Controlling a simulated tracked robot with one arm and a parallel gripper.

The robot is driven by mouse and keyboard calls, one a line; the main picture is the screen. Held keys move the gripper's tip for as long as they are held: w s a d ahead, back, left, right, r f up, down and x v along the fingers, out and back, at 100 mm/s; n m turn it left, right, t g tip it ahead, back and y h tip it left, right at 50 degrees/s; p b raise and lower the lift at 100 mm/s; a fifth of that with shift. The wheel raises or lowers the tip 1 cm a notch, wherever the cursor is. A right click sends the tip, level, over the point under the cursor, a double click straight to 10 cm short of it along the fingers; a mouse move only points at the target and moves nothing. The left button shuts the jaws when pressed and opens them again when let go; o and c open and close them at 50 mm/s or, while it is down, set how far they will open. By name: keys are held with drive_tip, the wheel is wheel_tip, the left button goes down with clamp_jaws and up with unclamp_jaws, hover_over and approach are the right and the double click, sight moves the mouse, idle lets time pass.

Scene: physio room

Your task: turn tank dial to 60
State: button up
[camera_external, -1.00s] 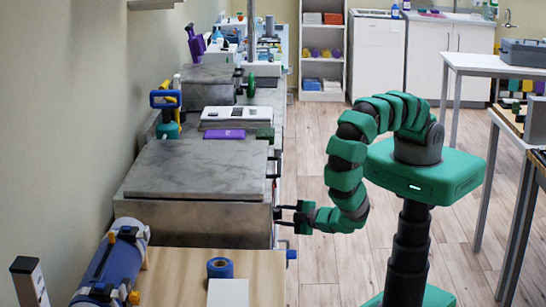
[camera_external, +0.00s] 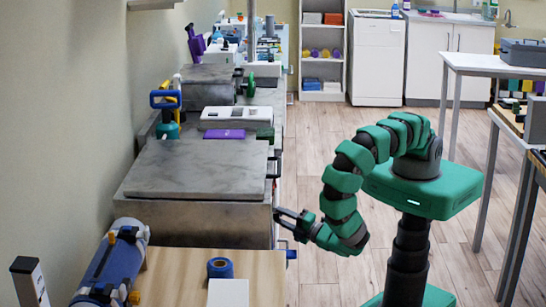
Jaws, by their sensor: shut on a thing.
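The tank is a steel box (camera_external: 200,229) with a flat grey lid (camera_external: 195,168), standing on the left bench. My gripper (camera_external: 281,217) is at the tank's right-hand face, below the lid's handle, with its jaws tilted up to the left. It is shut on the tank dial. The dial itself is hidden by the jaws and the viewing angle, so its reading cannot be seen.
A blue tap-like part (camera_external: 290,253) sits just below my gripper. A wooden board (camera_external: 180,280) with a blue tape roll (camera_external: 220,267) is in front of the tank. The floor (camera_external: 310,150) behind my arm is clear.

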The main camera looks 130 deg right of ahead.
drive_tip(key=shift+f+n, duration=0.15)
drive_tip(key=shift+n, duration=0.15)
drive_tip(key=o, duration=1)
drive_tip(key=shift+b+v, duration=0.9)
drive_tip(key=shift+v, duration=6)
drive_tip(key=shift+f, duration=0.15)
